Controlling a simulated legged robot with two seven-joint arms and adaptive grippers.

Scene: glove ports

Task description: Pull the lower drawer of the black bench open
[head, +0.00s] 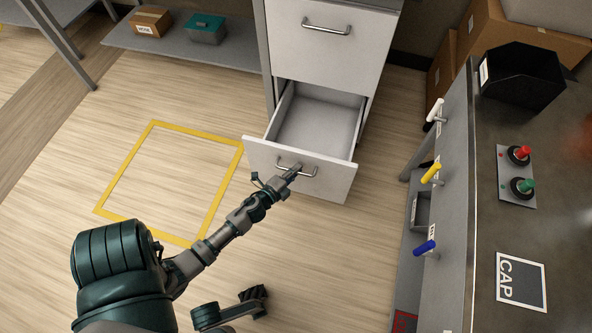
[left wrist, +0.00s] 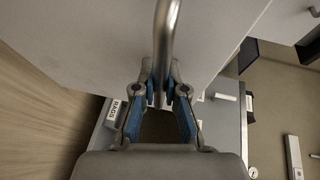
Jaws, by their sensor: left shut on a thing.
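The lower drawer (head: 253,151) of the bench is pulled out, and its empty inside shows in the head view. Its front is pale grey with a curved metal bar handle (head: 309,174). My left gripper (head: 291,173) is at this handle, shut on the bar. In the left wrist view, the bar (left wrist: 167,40) runs down between the two blue-padded fingers (left wrist: 160,98). The upper drawer (head: 325,55) above is shut. Only a dark edge of the bench top shows.
A worktop (head: 500,235) with a red and a green knob (head: 522,186) stands at the right, colored pegs along its side. A yellow floor outline (head: 125,172) lies left of the drawer. A low shelf (head: 180,48) holds two boxes. Floor before the drawer is mostly clear.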

